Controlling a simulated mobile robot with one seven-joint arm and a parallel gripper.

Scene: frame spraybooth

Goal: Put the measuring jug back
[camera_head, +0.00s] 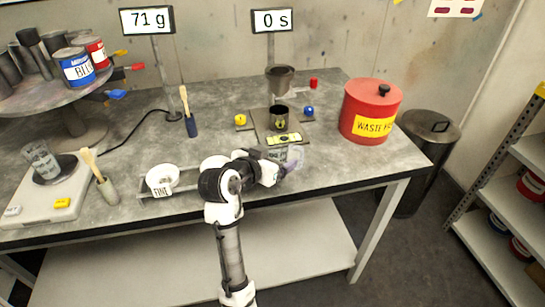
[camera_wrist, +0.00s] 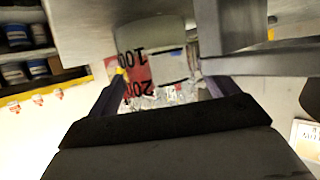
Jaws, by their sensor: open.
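The clear measuring jug (camera_wrist: 145,68) shows in the wrist view with dark upside-down markings reading 100 and 200. It lies between the two spread fingers of my gripper (camera_wrist: 166,88), which is open. I cannot tell whether a finger touches it. In the head view my gripper (camera_head: 287,168) is at the front edge of the table, and a faint see-through shape, likely the measuring jug (camera_head: 295,154), shows beside it. My wrist hides part of it there.
A tray (camera_head: 185,185) with a white FINE cup (camera_head: 162,178) is left of my arm. Behind stand a small stand with a dark cup (camera_head: 280,118) and a red WASTE can (camera_head: 370,110). A scale (camera_head: 38,203) holds a clear cup (camera_head: 40,160). Bare tabletop lies right of the gripper.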

